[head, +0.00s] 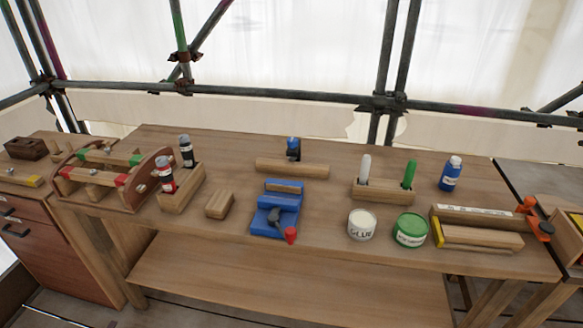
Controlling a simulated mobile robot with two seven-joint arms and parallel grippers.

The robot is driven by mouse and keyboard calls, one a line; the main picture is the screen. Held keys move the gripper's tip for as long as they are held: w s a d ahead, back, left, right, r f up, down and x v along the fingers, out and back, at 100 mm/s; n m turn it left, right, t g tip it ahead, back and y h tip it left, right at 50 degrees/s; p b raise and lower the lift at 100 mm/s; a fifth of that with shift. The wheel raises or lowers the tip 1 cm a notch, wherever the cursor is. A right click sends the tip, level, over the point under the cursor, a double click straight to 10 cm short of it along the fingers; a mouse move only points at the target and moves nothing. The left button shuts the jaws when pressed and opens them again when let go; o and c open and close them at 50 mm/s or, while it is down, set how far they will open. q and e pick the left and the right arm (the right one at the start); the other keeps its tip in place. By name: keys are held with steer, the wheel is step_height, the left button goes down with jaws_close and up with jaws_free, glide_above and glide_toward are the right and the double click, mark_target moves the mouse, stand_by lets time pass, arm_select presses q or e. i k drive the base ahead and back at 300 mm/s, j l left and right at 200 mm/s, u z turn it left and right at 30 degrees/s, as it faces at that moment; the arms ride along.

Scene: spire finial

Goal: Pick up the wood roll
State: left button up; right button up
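A long light wooden piece (292,168) lies crosswise near the back middle of the workbench, and it looks like the wood roll. I cannot tell for sure that it is round. A small dark and blue object (293,147) stands right behind it. Another wooden bar (481,237) lies at the front right, beside a labelled strip. Neither of my grippers is in view.
The workbench (330,208) holds a blue vise (277,210), a wooden block (220,204), a glue can (362,225), a green can (410,230), a marker holder (382,191), a blue bottle (450,173) and a bottle holder (181,190). Scaffold pipes (290,96) run behind.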

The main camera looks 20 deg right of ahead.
mark_target(279, 166)
steer(key=i+j+z, duration=0.1)
steer(key=i+j, duration=0.15)
steer(key=i+j+z, duration=0.1)
steer(key=i+j, duration=0.15)
steer(key=j, duration=0.2)
steer(key=i+j+z, duration=0.1)
steer(key=j, duration=0.25)
steer(key=i+j+z, duration=0.1)
steer(key=i+j, duration=0.25)
